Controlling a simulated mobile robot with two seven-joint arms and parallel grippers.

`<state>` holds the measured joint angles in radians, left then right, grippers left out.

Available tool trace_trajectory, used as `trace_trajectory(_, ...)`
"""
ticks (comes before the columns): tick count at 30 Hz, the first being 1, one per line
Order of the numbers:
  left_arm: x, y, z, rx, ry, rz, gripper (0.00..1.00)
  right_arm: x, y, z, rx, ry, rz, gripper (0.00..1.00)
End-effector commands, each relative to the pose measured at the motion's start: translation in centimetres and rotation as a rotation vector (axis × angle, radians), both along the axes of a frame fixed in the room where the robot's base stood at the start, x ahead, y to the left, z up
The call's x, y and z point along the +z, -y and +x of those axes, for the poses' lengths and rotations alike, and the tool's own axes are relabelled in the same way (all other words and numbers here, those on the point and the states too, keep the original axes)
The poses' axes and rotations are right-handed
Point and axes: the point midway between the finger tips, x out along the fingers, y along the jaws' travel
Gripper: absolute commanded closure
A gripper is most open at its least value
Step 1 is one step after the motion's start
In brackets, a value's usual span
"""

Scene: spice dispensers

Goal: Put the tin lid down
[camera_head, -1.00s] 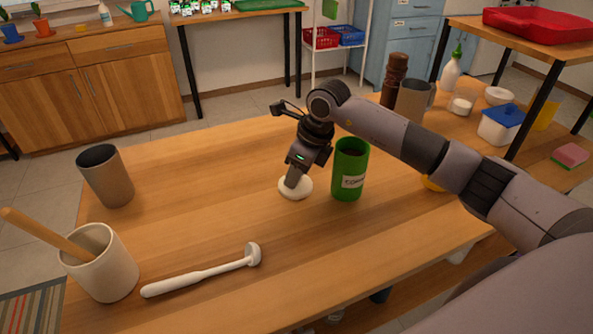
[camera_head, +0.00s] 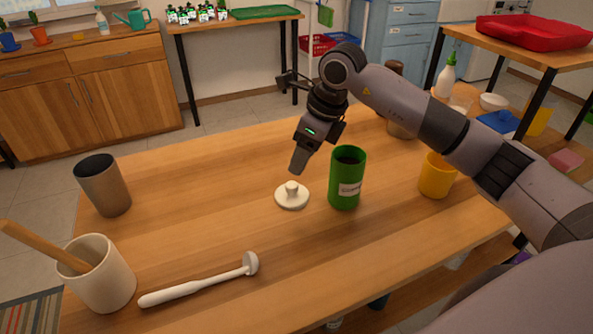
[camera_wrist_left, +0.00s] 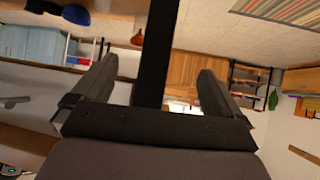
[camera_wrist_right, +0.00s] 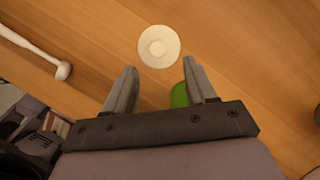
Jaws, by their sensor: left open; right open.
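The tin lid (camera_head: 291,200) is a white disc with a raised knob, lying flat on the wooden table, knob up. It also shows in the right wrist view (camera_wrist_right: 159,47), just beyond the fingertips. The green tin (camera_head: 345,180) stands upright to the right of the lid, its dark top uncovered; part of it shows in the right wrist view (camera_wrist_right: 180,96). My right gripper (camera_head: 299,168) is open and empty, raised above the lid and apart from it. My left gripper (camera_wrist_left: 150,85) is open and empty, seen only in its own wrist view, away from the table objects.
A white masher-like utensil (camera_head: 205,281) lies at the front. A grey cup (camera_head: 103,186) and a white crock (camera_head: 101,277) with a wooden handle stand left. A yellow cup (camera_head: 436,177) stands right of the tin. The table's middle left is clear.

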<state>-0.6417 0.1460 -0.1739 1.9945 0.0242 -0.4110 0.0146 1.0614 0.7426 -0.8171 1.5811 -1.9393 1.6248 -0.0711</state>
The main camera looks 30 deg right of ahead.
Motion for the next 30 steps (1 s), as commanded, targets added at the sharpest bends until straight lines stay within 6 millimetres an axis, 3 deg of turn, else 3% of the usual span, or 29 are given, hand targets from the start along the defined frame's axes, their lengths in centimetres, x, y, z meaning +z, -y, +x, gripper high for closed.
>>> trace_trajectory(3, -0.1, 0.0, 0.0, 0.001, -0.001, 0.001, 0.0, 2.1, 0.5, -0.5, -0.002, 0.003, 0.0, 0.44)
trace_trajectory(9, 0.0, -0.1, 0.0, 0.001, 0.0, 0.001, 0.0, 3.9, 0.8, -1.0, 0.0, 0.0, 0.0, 0.44)
trace_trajectory(30, 0.3, -0.1, 0.2, 0.002, 0.008, -0.001, 0.0, 4.0, 0.8, -1.0, -0.001, -0.002, 0.0, 0.44)
